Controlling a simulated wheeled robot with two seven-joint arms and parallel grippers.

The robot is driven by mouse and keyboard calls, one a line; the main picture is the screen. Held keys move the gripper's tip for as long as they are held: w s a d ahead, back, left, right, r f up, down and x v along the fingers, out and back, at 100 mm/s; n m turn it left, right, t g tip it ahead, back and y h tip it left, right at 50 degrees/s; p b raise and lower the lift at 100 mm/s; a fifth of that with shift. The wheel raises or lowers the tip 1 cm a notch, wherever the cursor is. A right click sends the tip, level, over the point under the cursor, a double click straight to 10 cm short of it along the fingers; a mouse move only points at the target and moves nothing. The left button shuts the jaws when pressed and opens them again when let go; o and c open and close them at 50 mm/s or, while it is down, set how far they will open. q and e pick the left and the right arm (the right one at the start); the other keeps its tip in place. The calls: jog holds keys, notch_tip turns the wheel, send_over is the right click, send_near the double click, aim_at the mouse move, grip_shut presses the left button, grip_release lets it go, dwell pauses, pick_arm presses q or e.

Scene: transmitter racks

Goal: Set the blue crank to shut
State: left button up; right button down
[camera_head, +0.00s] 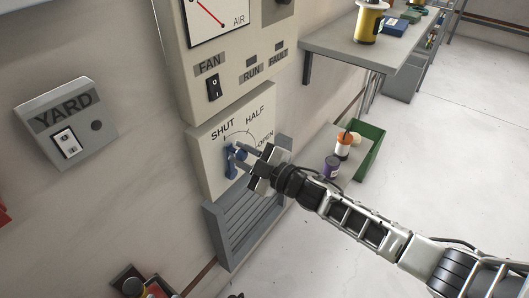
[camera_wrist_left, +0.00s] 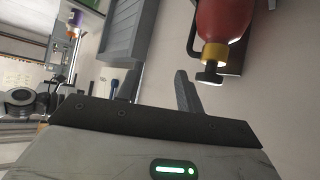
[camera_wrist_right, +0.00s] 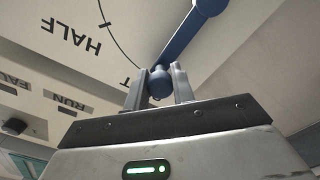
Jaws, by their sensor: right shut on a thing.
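The blue crank (camera_head: 231,168) is on the lower pale panel (camera_head: 206,160), under a dial marked SHUT, HALF and OPEN. My right gripper (camera_head: 247,152) is at the crank's outer end. The knob is near the SHUT end of the arc; the T of SHUT shows beside a finger, the rest is hidden. My left gripper (camera_wrist_left: 158,92) is open and empty in its wrist view.
A grey louvred vent (camera_head: 245,225) sits below the panel. A YARD switch box (camera_head: 65,120) is on the wall at left. A red extinguisher (camera_wrist_left: 222,22) is close to my left gripper. A shelf (camera_head: 360,45) and a green crate (camera_head: 370,150) stand at right; open floor lies beyond.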

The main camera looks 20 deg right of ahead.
jog(key=shift+a, duration=0.1)
jog(key=shift+s, duration=0.1)
dwell(0.3)
jog(key=c, duration=1.2)
grip_release()
jog(key=shift+o, duration=0.2)
jog(key=b+v, duration=0.1)
jog(key=v, duration=1.5)
jog(key=shift+a, duration=0.1)
